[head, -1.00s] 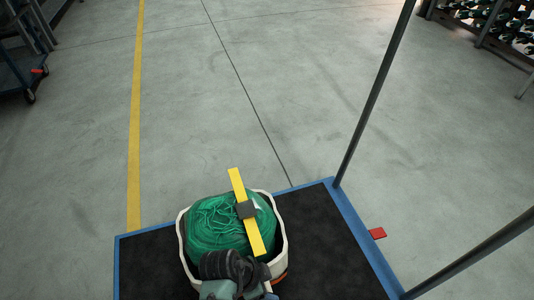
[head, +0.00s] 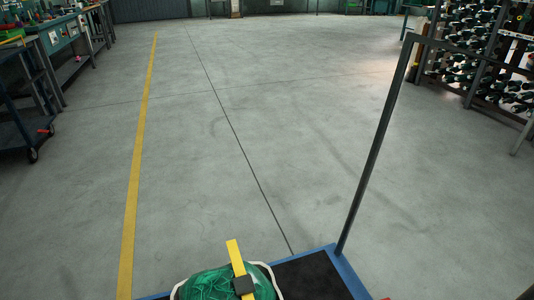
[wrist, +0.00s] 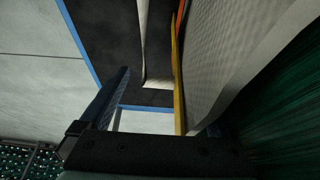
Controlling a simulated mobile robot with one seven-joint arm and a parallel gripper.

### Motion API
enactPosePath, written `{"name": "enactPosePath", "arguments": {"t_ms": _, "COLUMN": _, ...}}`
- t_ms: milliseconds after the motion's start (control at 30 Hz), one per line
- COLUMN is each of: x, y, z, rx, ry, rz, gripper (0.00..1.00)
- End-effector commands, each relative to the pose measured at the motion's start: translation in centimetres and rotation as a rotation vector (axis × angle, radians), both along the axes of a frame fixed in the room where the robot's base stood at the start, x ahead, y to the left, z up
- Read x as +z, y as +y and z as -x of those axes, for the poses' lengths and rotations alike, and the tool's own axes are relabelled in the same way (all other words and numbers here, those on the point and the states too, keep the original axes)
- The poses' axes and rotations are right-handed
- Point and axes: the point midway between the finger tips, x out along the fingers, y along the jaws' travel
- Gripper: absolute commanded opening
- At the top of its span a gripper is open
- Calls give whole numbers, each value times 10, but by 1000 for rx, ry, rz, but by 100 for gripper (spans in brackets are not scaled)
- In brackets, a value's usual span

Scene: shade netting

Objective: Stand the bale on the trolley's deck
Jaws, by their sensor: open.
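The bale (head: 208,287) is a bundle of green netting in a pale wrap, with a yellow strap (head: 237,258) and dark buckle on top. In the head view it is cut off by the bottom edge, over the trolley's deck (head: 310,277), a black mat with a blue rim. The wrist view shows the bale's pale woven wrap (wrist: 235,60) close on the right. My gripper (wrist: 155,112) is open, low beside the bale, with the yellow strap running between its fingers near the right one. Whether the bale's underside rests on the deck is hidden.
A dark upright post (head: 374,150) rises at the trolley's right side. The concrete floor ahead is clear, with a yellow line (head: 138,170). A cart (head: 28,110) and benches stand left; a rack of spools (head: 485,70) stands right.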

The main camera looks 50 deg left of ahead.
Motion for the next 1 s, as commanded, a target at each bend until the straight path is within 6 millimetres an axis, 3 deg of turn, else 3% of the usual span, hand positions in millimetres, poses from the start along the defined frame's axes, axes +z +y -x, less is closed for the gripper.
{"name": "enactPosePath", "arguments": {"t_ms": 300, "x": 65, "y": 11, "z": 21, "rx": 3, "ry": -3, "rz": -6, "gripper": 100}}
{"name": "enactPosePath", "arguments": {"t_ms": 500, "x": 97, "y": 16, "z": 34, "rx": 1, "ry": -3, "rz": -5, "gripper": 100}}
{"name": "enactPosePath", "arguments": {"t_ms": 700, "x": 109, "y": 18, "z": 40, "rx": 1, "ry": -2, "rz": -5, "gripper": 100}}
{"name": "enactPosePath", "arguments": {"t_ms": 1000, "x": 109, "y": 19, "z": 41, "rx": 2, "ry": -1, "rz": -3, "gripper": 100}}
